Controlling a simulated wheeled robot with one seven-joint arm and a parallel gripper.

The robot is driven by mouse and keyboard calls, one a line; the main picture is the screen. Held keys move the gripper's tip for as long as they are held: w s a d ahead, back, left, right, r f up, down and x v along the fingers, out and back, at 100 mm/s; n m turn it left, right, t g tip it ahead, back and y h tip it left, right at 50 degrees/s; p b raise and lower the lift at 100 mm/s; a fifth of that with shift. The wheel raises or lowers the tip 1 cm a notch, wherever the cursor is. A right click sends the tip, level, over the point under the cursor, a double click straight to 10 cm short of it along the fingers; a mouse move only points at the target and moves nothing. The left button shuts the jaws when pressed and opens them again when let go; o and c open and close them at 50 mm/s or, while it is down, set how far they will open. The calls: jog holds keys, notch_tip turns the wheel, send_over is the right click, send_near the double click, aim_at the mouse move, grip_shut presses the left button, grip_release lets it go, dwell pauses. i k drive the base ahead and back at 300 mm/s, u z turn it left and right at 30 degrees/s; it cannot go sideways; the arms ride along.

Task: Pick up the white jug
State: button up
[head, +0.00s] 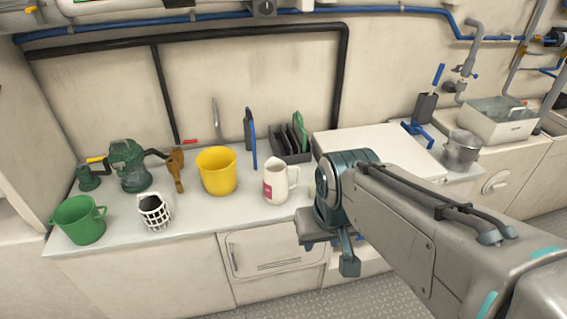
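The white jug (275,183) stands upright on the white counter, with a pink label on its front and its handle toward the right. My gripper (331,256) hangs in front of the counter's front edge, to the right of the jug and lower in the picture. Its two fingers are apart with nothing between them. It does not touch the jug. My arm reaches in from the lower right and hides part of the counter to the right of the jug.
A yellow bucket (217,171) stands close left of the jug. A dark rack (290,157) and a blue-edged upright tool (251,138) are behind it. A white latticed cup (154,211) and green bucket (80,220) stand farther left. A raised white box (378,150) is at right.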

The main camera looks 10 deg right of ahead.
aim_at(275, 175)
jog(key=k, duration=1)
jog(key=z, duration=0.45)
jog(key=i, duration=1.3)
jog(key=u, duration=0.5)
